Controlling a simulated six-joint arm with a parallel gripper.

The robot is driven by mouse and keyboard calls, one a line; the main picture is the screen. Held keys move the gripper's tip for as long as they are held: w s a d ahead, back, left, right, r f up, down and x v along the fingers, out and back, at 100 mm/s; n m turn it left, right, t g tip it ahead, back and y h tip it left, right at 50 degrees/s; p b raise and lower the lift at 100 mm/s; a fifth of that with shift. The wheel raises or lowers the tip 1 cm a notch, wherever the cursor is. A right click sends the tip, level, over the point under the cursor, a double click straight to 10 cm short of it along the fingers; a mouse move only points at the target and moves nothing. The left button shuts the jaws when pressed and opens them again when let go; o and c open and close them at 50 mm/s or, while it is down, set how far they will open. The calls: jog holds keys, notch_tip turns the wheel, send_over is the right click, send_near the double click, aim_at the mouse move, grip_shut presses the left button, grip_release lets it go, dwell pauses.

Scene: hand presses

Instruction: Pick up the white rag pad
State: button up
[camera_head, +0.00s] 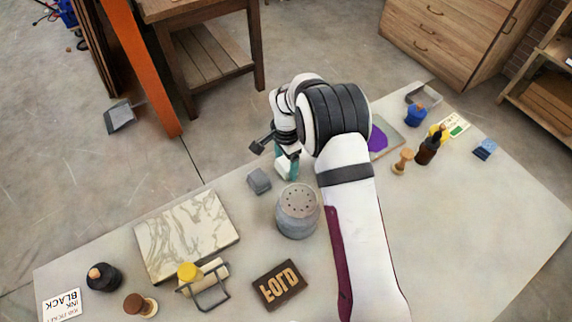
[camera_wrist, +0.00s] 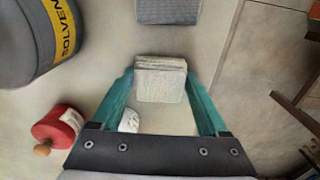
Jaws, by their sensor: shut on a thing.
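The white rag pad (camera_wrist: 160,80) is a small layered block of pale cloth. It sits between the teal fingertips of my gripper (camera_wrist: 158,84) in the wrist view, with a finger against each side. My gripper (camera_head: 288,166) is shut on it. In the head view the pad (camera_head: 283,172) shows as a small white patch below my wrist, partly hidden by the fingers. I cannot tell how high it is above the table.
A grey pad (camera_head: 259,181) lies close to my gripper, left of the grey solvent can (camera_head: 297,220). The wrist view shows a red pot (camera_wrist: 57,126) with a wooden knob at left. A marble slab (camera_head: 180,245) lies further left on the table (camera_head: 470,240).

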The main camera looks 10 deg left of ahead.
aim_at(288, 162)
jog(key=c, duration=0.4)
jog(key=shift+r, duration=0.3)
jog(key=shift+c, duration=0.2)
jog(key=r, duration=0.4)
jog(key=shift+d, duration=0.3)
jog(key=d+r, duration=0.7)
jog(key=d, duration=0.4)
jog(key=s+d+r+n, duration=0.4)
jog(key=d+r, duration=0.1)
jog(key=r, duration=0.3)
jog(key=s+d+r+n, duration=0.4)
jog(key=r+n, duration=0.1)
jog(key=r, duration=0.4)
jog(key=shift+s+d, duration=0.35)
